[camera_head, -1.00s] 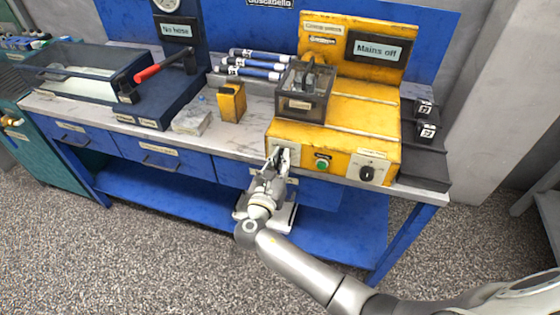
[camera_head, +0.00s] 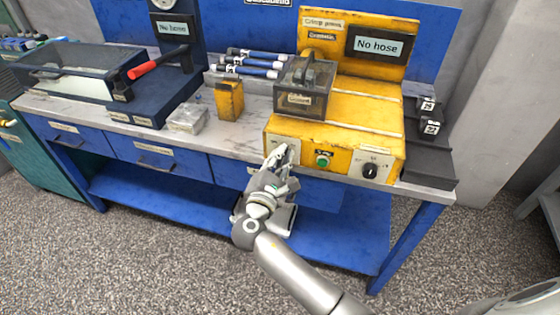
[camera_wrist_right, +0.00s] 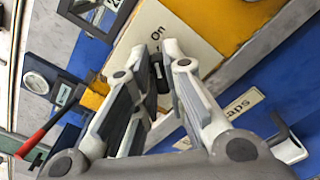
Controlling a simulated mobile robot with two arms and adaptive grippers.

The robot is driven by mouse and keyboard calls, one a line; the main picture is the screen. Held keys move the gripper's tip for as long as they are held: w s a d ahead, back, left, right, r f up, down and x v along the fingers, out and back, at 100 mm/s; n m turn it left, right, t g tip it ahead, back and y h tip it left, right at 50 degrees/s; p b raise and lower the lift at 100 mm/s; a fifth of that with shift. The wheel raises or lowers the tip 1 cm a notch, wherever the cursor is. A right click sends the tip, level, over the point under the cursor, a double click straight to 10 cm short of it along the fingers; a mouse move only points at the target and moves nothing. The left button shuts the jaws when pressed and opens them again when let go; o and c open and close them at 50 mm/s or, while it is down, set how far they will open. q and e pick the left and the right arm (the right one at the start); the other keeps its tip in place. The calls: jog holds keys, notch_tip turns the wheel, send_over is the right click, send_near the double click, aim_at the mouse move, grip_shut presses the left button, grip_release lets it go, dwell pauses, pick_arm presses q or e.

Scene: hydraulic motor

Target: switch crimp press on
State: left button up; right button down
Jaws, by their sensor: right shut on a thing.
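The yellow crimp press (camera_head: 345,135) stands on the right of the workbench, and its screen (camera_head: 381,44) reads "No hose". My right gripper (camera_head: 276,156) is at the white switch plate (camera_head: 293,146) on the left of the press's front. In the right wrist view my right gripper (camera_wrist_right: 156,62) is shut on a small dark switch lever (camera_wrist_right: 160,78) in front of the plate (camera_wrist_right: 172,36), which is marked "On". The fingers hide part of the lever. My left gripper is not in view.
A green button (camera_head: 323,160) and a black rotary knob (camera_head: 370,171) are on the same front face. A clear guard box (camera_head: 303,90) sits on the press. A yellow block (camera_head: 229,99), a clear block (camera_head: 188,118) and several hoses (camera_head: 250,66) lie to the left.

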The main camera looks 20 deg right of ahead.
jog(key=shift+r+m, duration=0.1)
jog(key=shift+m, duration=0.3)
jog(key=c, duration=1.5)
grip_release()
jog(key=shift+d, duration=0.1)
jog(key=v, duration=1.2)
jog(key=shift+w, duration=0.1)
